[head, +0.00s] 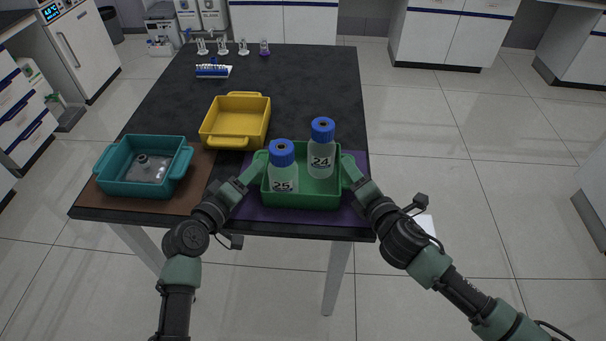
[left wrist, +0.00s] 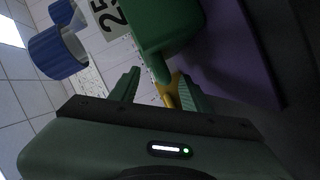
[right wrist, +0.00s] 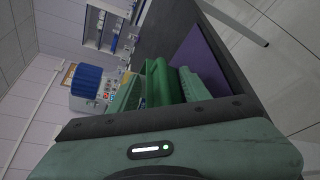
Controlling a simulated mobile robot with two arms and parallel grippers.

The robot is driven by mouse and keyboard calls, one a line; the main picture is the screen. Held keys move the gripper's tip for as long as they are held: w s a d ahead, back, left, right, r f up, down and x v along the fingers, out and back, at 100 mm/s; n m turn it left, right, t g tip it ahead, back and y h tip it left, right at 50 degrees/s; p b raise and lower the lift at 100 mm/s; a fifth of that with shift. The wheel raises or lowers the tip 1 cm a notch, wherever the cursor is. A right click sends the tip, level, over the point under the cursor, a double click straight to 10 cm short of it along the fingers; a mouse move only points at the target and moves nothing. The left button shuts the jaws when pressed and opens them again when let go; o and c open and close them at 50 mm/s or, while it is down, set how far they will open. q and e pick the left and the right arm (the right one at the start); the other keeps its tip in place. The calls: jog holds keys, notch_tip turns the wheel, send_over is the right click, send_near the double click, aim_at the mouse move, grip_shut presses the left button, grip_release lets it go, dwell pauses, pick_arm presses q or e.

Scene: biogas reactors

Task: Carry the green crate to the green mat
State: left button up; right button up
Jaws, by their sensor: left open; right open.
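The green crate (head: 305,202) stands on a purple mat (head: 247,207) at the near right of the dark table. It holds two blue-capped bottles, 25 (head: 283,178) and 24 (head: 321,160). My left gripper (head: 259,165) is open at the crate's left end; in the left wrist view the crate (left wrist: 165,25) is just beyond the fingers (left wrist: 160,92). My right gripper (head: 347,168) is open at the right end; in the right wrist view part of the crate (right wrist: 157,82) shows between the fingers. I cannot tell whether they touch it. I see no green mat.
A teal crate (head: 112,185) with a grey item stands on a brown mat (head: 197,178) at the left. A yellow crate (head: 232,144) stands behind, close to the green crate. A blue rack (head: 213,71) and small glassware (head: 223,47) are at the far end. The table's right middle is clear.

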pick_arm(q)
jog(key=shift+x, duration=1.25)
pick_arm(e)
jog(key=shift+x, duration=1.25)
